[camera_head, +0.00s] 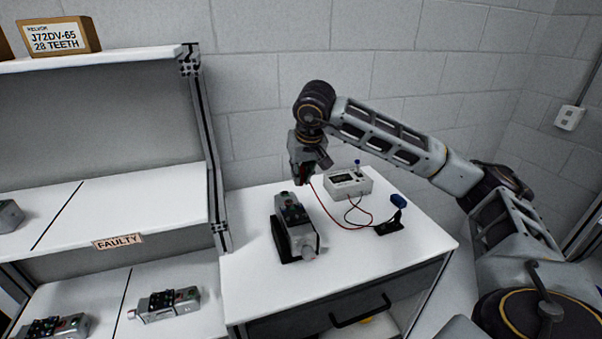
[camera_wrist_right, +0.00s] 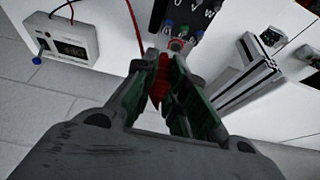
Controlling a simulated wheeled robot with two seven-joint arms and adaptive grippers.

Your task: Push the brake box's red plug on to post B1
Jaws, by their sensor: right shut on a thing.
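My right gripper (camera_head: 305,178) is above the work table, just behind the servo motor (camera_head: 294,226), which sits in a dark cradle. In the right wrist view its fingers (camera_wrist_right: 163,85) are shut on the red plug (camera_wrist_right: 160,80). The plug's tip seems close to the motor's terminal face (camera_wrist_right: 190,22), marked U, V, W. A red-ringed post (camera_wrist_right: 177,45) shows just beyond the fingertips; its label is unreadable, so I cannot tell if it is B1. Contact cannot be told. The pale brake box (camera_head: 348,186) stands behind right, its red lead running to the gripper. My left gripper is out of view.
A blue-topped piece on a black base (camera_head: 390,227) stands at the table's right, with a black lead beside it. Shelves (camera_head: 140,200) with several motors and a FAULTY label (camera_head: 118,242) adjoin on the left. The table's front left (camera_head: 250,290) is clear.

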